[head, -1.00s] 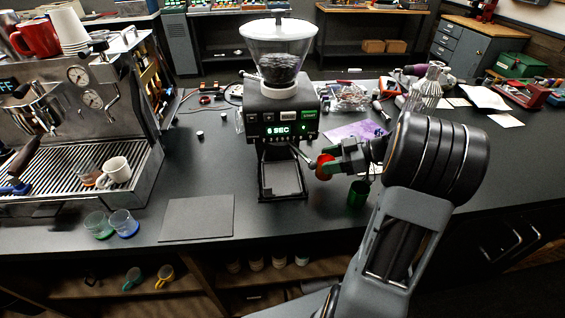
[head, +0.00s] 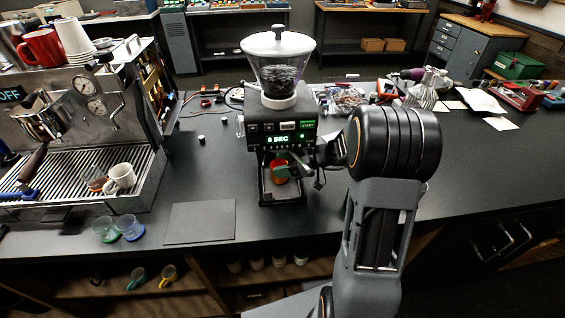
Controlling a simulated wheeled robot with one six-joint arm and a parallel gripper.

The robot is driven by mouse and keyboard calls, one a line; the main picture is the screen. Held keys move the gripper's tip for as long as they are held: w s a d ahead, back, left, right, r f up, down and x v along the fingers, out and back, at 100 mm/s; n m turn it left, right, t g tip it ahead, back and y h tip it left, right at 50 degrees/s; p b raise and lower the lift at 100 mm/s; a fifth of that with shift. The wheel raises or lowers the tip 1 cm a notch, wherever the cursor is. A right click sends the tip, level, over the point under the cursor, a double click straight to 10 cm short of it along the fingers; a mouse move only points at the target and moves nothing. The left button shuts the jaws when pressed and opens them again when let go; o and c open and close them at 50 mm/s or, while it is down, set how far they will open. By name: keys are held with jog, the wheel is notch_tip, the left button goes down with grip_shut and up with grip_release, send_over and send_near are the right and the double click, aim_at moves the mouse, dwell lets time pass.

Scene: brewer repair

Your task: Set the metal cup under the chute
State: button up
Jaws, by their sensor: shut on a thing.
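The grinder (head: 283,125) stands upright on the counter, with a clear hopper of dark beans and a green lit display. Its chute is above a black tray (head: 282,196). My gripper (head: 284,171) reaches in from the right under the chute and is shut on a small red cup, taken as the metal cup (head: 278,176). The cup is in the bay above the tray; its base and contact with the tray are hard to see. The fingers partly cover it.
An espresso machine (head: 75,120) with a white mug (head: 121,178) stands at the left. A metal flask (head: 424,95) and clutter stand behind my arm at the right.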

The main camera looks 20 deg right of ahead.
jog(key=shift+f, duration=0.2)
jog(key=shift+f+b, duration=0.2)
jog(key=shift+b, duration=0.25)
jog(key=o, duration=0.9)
jog(key=shift+o, duration=0.2)
jog(key=shift+r, duration=0.15)
jog(key=shift+r+p, duration=0.25)
jog(key=shift+p, duration=0.45)
jog(key=b+v, duration=0.3)
jog(key=v, duration=0.9)
jog(key=shift+f, duration=0.25)
jog(key=shift+d, duration=0.1)
